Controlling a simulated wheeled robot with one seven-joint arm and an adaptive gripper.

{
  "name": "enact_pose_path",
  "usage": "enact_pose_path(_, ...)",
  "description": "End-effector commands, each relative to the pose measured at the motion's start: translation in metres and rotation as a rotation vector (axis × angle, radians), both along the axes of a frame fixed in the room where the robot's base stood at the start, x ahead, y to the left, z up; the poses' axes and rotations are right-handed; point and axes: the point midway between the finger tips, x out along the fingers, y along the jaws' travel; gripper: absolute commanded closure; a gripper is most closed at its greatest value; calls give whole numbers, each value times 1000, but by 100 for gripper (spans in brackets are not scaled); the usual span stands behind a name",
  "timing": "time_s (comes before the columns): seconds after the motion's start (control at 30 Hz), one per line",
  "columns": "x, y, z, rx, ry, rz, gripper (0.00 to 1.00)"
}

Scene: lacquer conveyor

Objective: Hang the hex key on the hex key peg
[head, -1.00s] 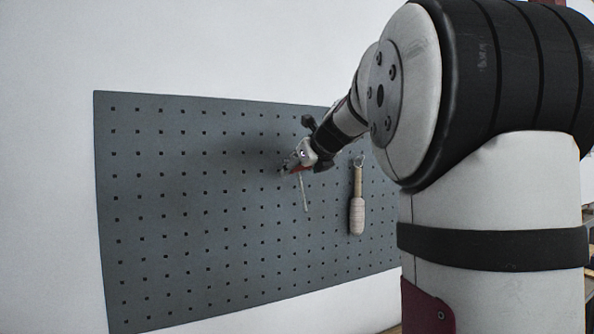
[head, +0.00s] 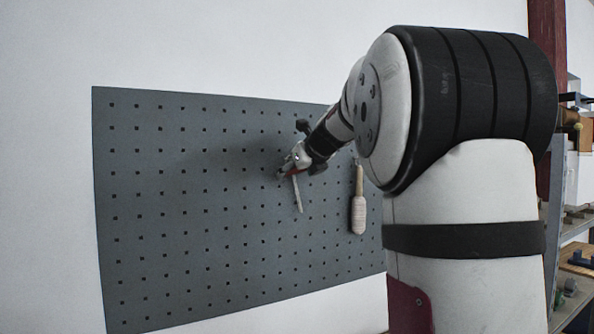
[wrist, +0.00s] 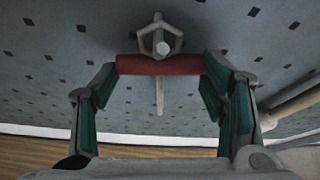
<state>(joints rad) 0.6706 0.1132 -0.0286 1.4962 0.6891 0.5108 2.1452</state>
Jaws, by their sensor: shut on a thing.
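My gripper (head: 290,168) is at the pegboard (head: 190,200), shut on the hex key. In the wrist view, the key's red crossbar (wrist: 148,66) spans between the teal-padded fingers (wrist: 160,78). The key's pale shaft (head: 297,193) hangs down below the crossbar; it also shows in the wrist view (wrist: 160,96). Above the bar is a grey hexagonal loop (wrist: 143,40). A pale round-ended peg (wrist: 163,47) appears inside the loop's outline. I cannot tell for sure whether it passes through the loop. In the head view my gripper hides the loop and peg.
A wooden-handled tool (head: 358,212) hangs on the board to the right of my gripper; its pale handle (wrist: 300,98) is at the right edge of the wrist view. The board left of my gripper is bare. Stocked shelves (head: 575,235) stand at the far right.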

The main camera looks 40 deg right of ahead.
Motion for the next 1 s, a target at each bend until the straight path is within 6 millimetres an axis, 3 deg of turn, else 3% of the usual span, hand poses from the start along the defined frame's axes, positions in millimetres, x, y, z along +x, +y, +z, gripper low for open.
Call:
enact_pose_path(0.47,0,0,0,0,-1,0,63)
enact_pose_path(0.5,0,0,0,0,-1,0,29)
enact_pose_path(0.6,0,0,0,0,-1,0,11)
enact_pose_path(1.0,-3,1,2,0,-1,0,11)
